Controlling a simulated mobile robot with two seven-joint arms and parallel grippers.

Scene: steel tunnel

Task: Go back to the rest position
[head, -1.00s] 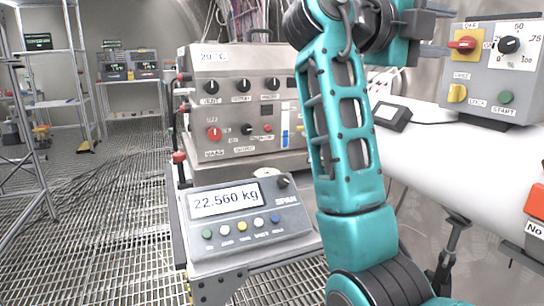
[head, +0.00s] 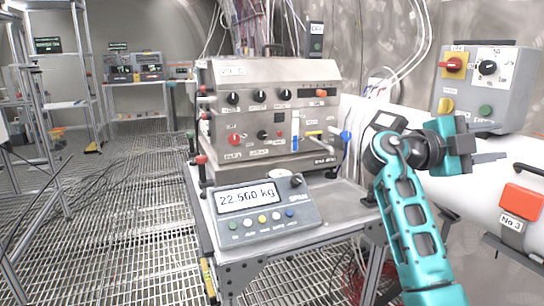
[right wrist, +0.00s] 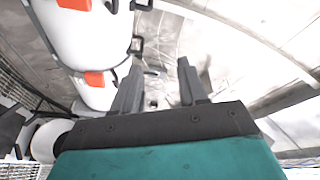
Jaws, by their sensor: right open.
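My right arm comes up from the lower right in the head view, bent at a round joint. Its gripper (head: 492,157) points to the right, in front of the white pipe and below the grey switch box. In the right wrist view the two dark fingers of the right gripper (right wrist: 158,68) stand apart with nothing between them. My left gripper is in neither view.
A steel control panel (head: 270,112) and a scale display (head: 262,212) reading 22.560 kg stand on a cart left of my arm. A grey switch box (head: 487,85) and a white pipe (head: 480,185) are at the right. Grating floor (head: 120,220) lies open at left.

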